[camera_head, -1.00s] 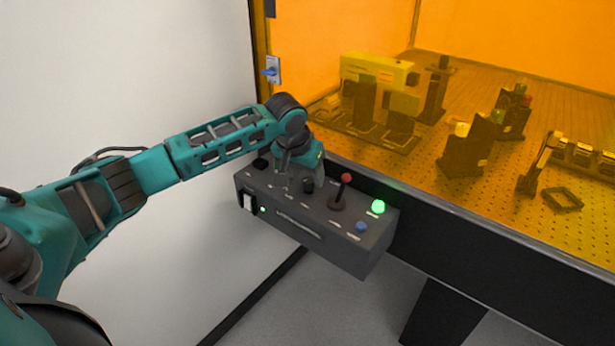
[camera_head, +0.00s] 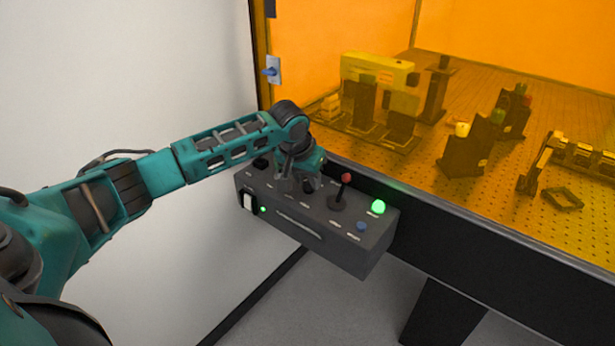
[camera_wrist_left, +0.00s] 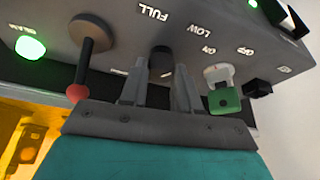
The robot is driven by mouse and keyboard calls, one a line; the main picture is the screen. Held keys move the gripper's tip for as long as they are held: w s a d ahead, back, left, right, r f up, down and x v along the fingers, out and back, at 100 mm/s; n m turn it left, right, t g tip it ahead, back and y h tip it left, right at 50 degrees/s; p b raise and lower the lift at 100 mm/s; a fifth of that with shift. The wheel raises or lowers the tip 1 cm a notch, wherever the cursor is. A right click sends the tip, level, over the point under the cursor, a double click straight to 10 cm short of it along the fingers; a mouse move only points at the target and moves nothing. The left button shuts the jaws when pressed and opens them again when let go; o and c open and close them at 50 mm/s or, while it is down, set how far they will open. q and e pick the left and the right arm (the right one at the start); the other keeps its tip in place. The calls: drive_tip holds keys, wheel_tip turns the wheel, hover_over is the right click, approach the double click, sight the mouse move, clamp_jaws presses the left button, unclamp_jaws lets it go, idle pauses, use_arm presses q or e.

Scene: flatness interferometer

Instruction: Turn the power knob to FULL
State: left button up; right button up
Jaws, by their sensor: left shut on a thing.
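The power knob (camera_wrist_left: 161,60) is a short black knob on the grey control box (camera_head: 372,258). In the left wrist view it sits between the two fingers of my left gripper (camera_wrist_left: 161,72), which is shut on it. FULL and LOW labels are printed on the panel by the knob, FULL towards the lever side and LOW towards the key side. A small pale mark shows near the knob's base; I cannot tell its exact setting. In the head view my left gripper (camera_head: 298,184) reaches down onto the panel and largely hides the knob. My right gripper is not in view.
A red-tipped lever (camera_head: 346,179) stands close beside the gripper, with a lit green lamp (camera_head: 378,207) and blue button (camera_head: 361,227) beyond. A key with a green tag (camera_wrist_left: 224,101) is on the knob's other side. The orange enclosure rises behind.

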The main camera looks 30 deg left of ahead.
use_arm(q)
drive_tip(key=shift+c, duration=0.7)
drive_tip(key=shift+d+n, duration=0.1)
drive_tip(key=shift+n, duration=0.2)
drive_tip(key=n+y, duration=0.1)
drive_tip(key=n, duration=0.1)
drive_tip(key=shift+d+n, duration=0.1)
drive_tip(key=shift+n, duration=0.3)
drive_tip(key=n+g+y, duration=0.1)
drive_tip(key=n, duration=0.2)
drive_tip(key=shift+w+n, duration=0.1)
drive_tip(key=shift+n, duration=0.2)
drive_tip(key=n+g+y, duration=0.1)
drive_tip(key=n, duration=0.2)
drive_tip(key=shift+d, duration=0.1)
drive_tip(key=shift+w+n+g+y, duration=0.1)
drive_tip(key=shift+n+g+y, duration=0.4)
drive_tip(key=shift+n, duration=1.6)
